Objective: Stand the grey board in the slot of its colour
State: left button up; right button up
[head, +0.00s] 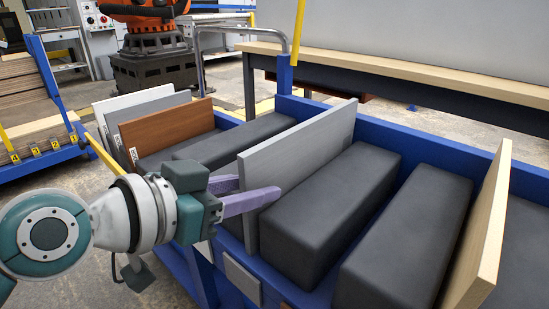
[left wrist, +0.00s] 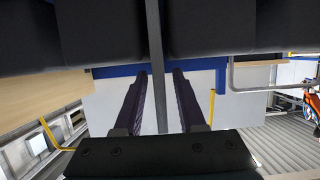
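The grey board (head: 300,160) stands upright on its long edge between two dark padded blocks in the blue cart (head: 292,100). A grey plate (head: 243,280) is on the cart's front side below the board's near end. My left gripper (head: 250,192) is at that near end, with one purple finger in front of the board and the other partly hidden behind it. In the left wrist view the board's thin edge (left wrist: 156,70) lies between the two fingers (left wrist: 160,72), nearer the left one, with a clear gap on the right. My right gripper is not in view.
Dark blocks (head: 330,215) flank the grey board. A brown board (head: 165,128) and paler boards (head: 140,102) stand to the left, and a light wood board (head: 485,225) to the right. A metal handle (head: 200,55) and a wood-topped bench (head: 400,70) are behind.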

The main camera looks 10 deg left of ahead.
pick_arm(q)
jog(key=shift+o, duration=0.6)
jog(key=shift+f, duration=0.2)
jog(key=shift+s, duration=0.1)
jog(key=p+v, duration=0.2)
jog(key=v, duration=0.8)
jog(key=shift+a+r, duration=0.1)
